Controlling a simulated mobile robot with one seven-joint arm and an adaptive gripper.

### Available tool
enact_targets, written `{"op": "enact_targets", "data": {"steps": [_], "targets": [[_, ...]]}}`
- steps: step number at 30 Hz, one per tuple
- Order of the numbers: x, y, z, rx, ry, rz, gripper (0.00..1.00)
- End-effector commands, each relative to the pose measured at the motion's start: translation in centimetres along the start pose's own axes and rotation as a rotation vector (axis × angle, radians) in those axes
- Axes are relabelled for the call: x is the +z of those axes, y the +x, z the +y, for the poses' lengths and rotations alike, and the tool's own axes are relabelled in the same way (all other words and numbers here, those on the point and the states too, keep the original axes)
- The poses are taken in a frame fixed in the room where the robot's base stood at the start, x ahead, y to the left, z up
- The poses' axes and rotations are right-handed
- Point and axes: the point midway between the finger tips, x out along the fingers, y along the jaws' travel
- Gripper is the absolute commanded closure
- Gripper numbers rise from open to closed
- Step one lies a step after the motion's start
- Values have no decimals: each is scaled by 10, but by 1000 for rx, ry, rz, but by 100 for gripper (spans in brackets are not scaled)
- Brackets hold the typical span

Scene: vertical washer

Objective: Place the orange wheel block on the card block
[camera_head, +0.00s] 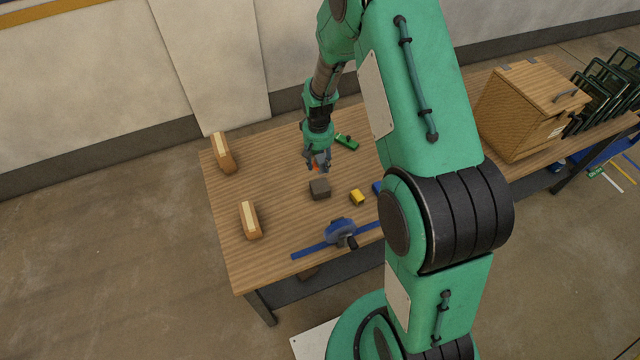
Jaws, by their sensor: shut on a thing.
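My gripper (318,162) points down over the wooden table and is shut on the orange wheel block (317,168). Only a small orange patch of the block shows between the fingers. A dark grey-brown block (319,189), which may be the card block, sits on the table just in front of my gripper in the picture. The gripper and the orange block appear above and slightly behind it. I cannot tell the exact height or whether they touch.
On the wooden table (285,165) are a yellow block (357,197), a green object (346,142), a blue clamp-like tool (340,231), and two wooden blocks with pale tops (222,153) (250,220). A wooden box (520,110) stands at the right. My arm hides part of the table.

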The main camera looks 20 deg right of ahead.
Motion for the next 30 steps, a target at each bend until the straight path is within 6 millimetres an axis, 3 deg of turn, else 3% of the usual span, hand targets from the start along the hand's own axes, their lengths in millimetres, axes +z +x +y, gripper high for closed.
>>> {"op": "enact_targets", "data": {"steps": [11, 24, 30], "targets": [[0, 3, 0, 0, 0, -1, 86], [2, 53, -1, 0, 0, -2, 86], [0, 58, -1, 1, 0, 1, 86]]}}
